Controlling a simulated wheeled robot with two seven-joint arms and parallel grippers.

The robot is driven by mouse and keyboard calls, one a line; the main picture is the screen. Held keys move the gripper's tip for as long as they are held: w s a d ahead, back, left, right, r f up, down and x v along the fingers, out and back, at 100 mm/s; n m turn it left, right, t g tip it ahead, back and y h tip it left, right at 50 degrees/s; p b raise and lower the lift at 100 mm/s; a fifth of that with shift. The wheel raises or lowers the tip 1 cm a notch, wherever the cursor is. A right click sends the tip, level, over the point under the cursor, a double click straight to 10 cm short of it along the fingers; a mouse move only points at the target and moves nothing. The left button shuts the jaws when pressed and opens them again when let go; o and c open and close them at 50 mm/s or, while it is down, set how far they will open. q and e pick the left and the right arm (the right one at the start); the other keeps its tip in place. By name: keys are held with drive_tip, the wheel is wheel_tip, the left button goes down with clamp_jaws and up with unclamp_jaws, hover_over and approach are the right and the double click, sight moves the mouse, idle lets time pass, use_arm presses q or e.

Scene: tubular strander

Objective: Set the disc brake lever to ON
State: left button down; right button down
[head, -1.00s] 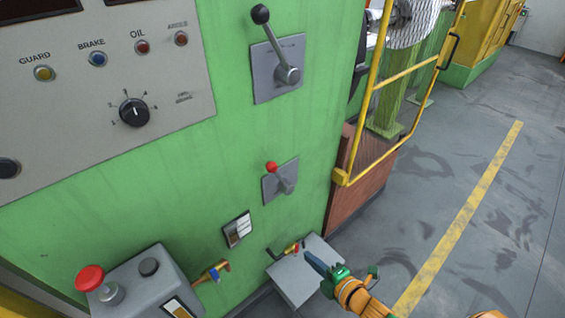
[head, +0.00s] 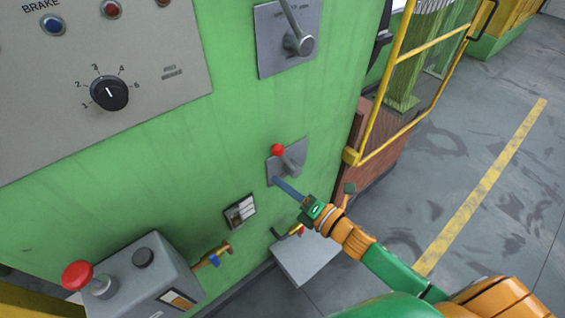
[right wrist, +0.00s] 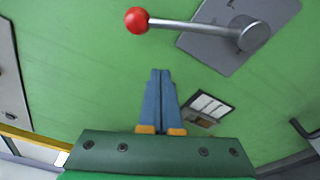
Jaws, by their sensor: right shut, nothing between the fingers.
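A small lever with a red ball knob (head: 277,150) sits on a grey plate (head: 299,152) on the green cabinet; no label on it is readable. In the right wrist view the red knob (right wrist: 136,19) is at the top, its rod running right to a round hub. A larger lever (head: 299,42) on another plate is higher up, its top cut off by the frame. My right gripper (head: 276,181) is shut and empty, its blue fingers (right wrist: 160,73) just below the red knob and apart from it in the right wrist view. My left gripper is not in view.
Below are a small framed window (head: 240,211), a brass valve with a blue handle (head: 214,260) and a grey box (head: 305,262). A red push button (head: 77,274) stands on a grey box at lower left. A yellow rail (head: 400,125) is at right, with open floor beyond.

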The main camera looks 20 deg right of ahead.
sight(285, 160)
drive_tip(key=w, duration=0.1)
drive_tip(key=w+r+p, duration=0.1)
drive_tip(key=w, duration=0.2)
drive_tip(key=shift+w+d+r+p, duration=0.15)
drive_tip(key=shift+w+d+p, duration=0.1)
drive_tip(key=shift+w+p, duration=0.15)
drive_tip(key=shift+s+d, duration=0.1)
drive_tip(key=shift+d, duration=0.35)
drive_tip(key=shift+r, duration=0.1)
